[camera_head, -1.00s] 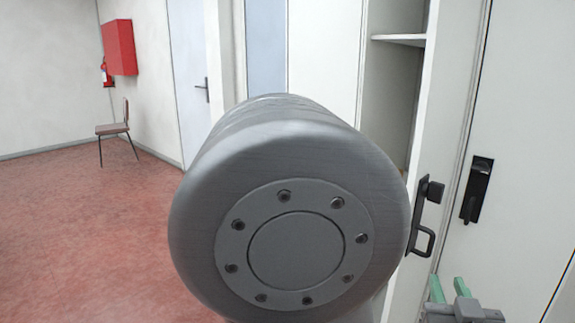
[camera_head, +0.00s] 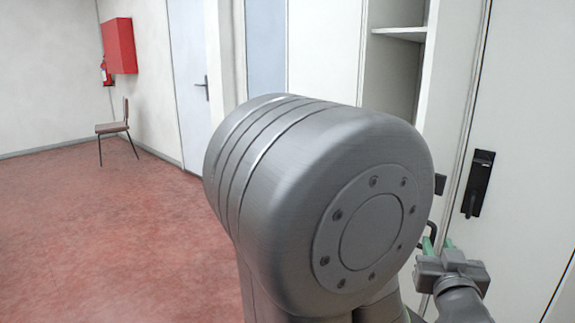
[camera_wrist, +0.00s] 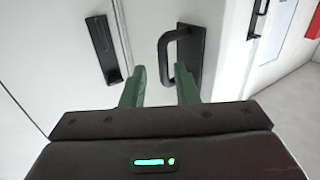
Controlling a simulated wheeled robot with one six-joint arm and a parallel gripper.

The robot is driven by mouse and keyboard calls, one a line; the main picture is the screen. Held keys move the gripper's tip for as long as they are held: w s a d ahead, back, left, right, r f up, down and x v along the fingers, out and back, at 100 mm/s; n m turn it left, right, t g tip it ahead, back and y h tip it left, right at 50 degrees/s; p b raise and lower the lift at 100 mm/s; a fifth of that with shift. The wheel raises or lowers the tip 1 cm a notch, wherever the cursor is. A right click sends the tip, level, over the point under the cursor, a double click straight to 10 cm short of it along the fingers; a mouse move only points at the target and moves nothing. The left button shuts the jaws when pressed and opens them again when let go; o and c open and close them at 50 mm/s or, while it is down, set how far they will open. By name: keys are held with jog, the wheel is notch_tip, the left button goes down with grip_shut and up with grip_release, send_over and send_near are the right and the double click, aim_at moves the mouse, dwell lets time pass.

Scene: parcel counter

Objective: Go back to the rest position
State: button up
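My gripper (camera_head: 449,246) is at the lower right of the head view, partly hidden behind my own arm. In the head view this handle (camera_head: 431,232) is mostly covered by my arm.
The white cabinet stands open, showing a shelf (camera_head: 401,33). A closed white door with a black latch (camera_head: 478,184) is to the right; the latch also shows in the wrist view (camera_wrist: 102,48). A chair (camera_head: 114,129) and red wall box (camera_head: 120,46) are far left. The red floor (camera_head: 100,230) is clear.

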aim_at(433, 240)
jog(key=x, duration=0.3)
jog(key=shift+w+f, duration=0.1)
jog(key=shift+w, duration=0.15)
jog(key=shift+w+b, duration=0.2)
jog(key=shift+b, duration=0.1)
jog(key=shift+a, duration=0.15)
